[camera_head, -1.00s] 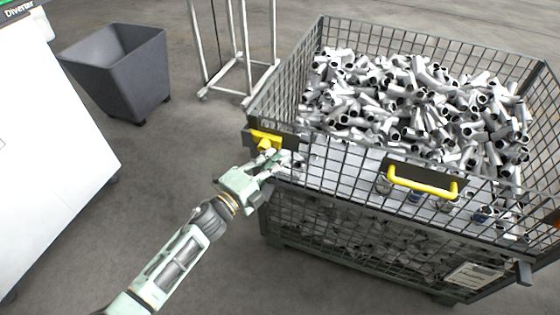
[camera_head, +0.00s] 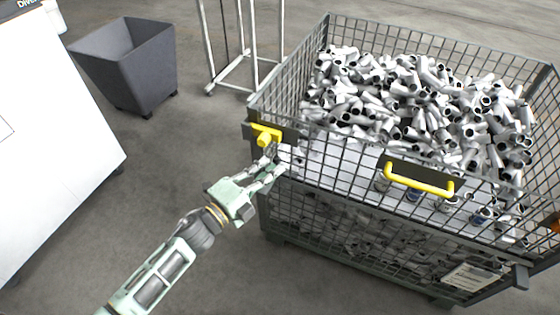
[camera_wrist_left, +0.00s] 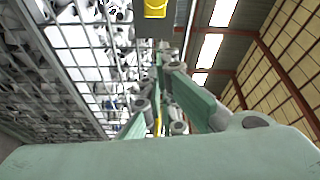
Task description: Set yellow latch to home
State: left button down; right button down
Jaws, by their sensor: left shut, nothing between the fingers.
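The yellow latch (camera_head: 265,134) sits on a dark plate at the left front corner of the wire mesh crate (camera_head: 340,221). A yellow part on a dark plate also shows at the top of the left wrist view (camera_wrist_left: 156,8). My left gripper (camera_head: 274,160) is just below and right of the latch, close to the mesh. Its fingers are shut with nothing between them. I cannot tell whether a fingertip touches the latch. My right gripper is in neither view.
The crate is full of grey metal pipe pieces (camera_head: 420,100). A yellow handle (camera_head: 420,183) is on its front. A dark bin (camera_head: 125,65) and a metal rack frame (camera_head: 243,60) stand behind left. A white cabinet (camera_head: 50,140) is at the left. The floor between is clear.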

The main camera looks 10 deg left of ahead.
pick_arm(q)
jog(key=s+a+f+n+g+y, duration=0.25)
jog(key=s+a+f+n, duration=0.2)
jog(key=f, duration=0.65)
jog(key=s+a+f+n+g+y, duration=0.1)
jog(key=s+a+f+n+y, duration=0.35)
jog(key=f, duration=0.65)
jog(key=s+a+f+n+g+y, duration=0.2)
jog(key=s+a+f+n, duration=0.25)
jog(key=f, duration=0.75)
jog(key=s+f+n+g, duration=0.2)
jog(key=s+f, duration=0.3)
jog(key=s, duration=0.6)
jog(key=s+a+f+n+g+y, duration=0.1)
jog(key=s+f+n+g, duration=0.2)
jog(key=s, duration=0.9)
jog(key=s+f+n+g+y+p, duration=0.1)
jog(key=s+f+n+g, duration=0.1)
jog(key=s+f, duration=0.6)
jog(key=s+g, duration=0.1)
jog(key=s, duration=0.2)
jog(key=shift+s+a+f+n, duration=0.15)
jog(key=shift+s+n, duration=0.1)
jog(key=shift+n, duration=0.1)
jog(key=shift+w, duration=0.1)
